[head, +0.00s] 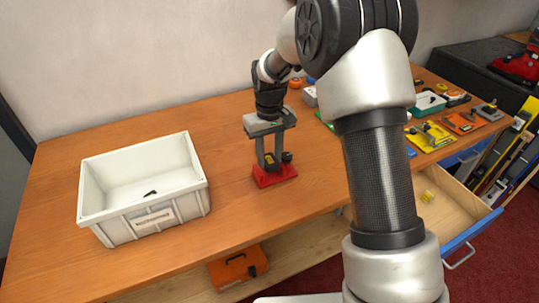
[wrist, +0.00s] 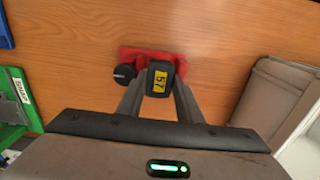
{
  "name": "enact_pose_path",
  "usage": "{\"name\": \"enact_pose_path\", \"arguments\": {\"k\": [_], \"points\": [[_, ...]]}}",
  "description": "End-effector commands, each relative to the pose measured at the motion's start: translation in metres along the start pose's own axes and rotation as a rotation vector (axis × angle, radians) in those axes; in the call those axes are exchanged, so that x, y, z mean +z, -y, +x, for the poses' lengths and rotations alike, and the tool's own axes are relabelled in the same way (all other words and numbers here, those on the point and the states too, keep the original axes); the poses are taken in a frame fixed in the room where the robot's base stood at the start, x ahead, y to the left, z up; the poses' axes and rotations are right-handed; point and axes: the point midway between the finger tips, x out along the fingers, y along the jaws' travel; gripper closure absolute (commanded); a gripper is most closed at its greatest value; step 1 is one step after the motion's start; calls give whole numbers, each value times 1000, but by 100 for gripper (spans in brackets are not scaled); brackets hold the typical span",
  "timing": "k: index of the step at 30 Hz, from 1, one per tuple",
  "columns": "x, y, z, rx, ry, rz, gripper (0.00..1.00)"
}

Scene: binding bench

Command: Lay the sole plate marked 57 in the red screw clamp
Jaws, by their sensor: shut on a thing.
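The sole plate marked 57 is a small dark piece with a yellow label; it shows in the wrist view (wrist: 160,78) and the head view (head: 271,161). My gripper (head: 270,153), pointing down, is shut on it; its fingers also show in the wrist view (wrist: 158,92). The red screw clamp (head: 274,176) stands on the bench directly under the plate. Its red body (wrist: 140,55) shows around the plate in the wrist view, with a black knob (wrist: 124,74) at the left. The plate hides the clamp's middle, so I cannot tell whether the two touch.
A white crate (head: 146,228) with a small dark piece inside stands at the left. Several coloured trays and parts, including a yellow tray (head: 431,136), lie at the right. A drawer (head: 448,205) stands open at the front right. Bare bench lies between crate and clamp.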

Motion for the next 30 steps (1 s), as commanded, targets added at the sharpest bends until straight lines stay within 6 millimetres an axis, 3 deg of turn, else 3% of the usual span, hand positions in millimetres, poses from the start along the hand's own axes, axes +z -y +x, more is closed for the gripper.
{"name": "enact_pose_path", "arguments": {"k": [3, 4, 7, 8, 19, 23, 30], "points": [[0, 0, 0, 0, 0, 0, 84], [0, 0, 0, 0, 0, 0, 64], [0, 0, 0, 0, 0, 0, 47], [0, 0, 0, 1, 0, 0, 46], [0, -4, 0, 5, 0, 3, 47], [0, -5, 0, 6, 0, 4, 40], [1, -4, 0, 5, 1, 3, 40]]}}
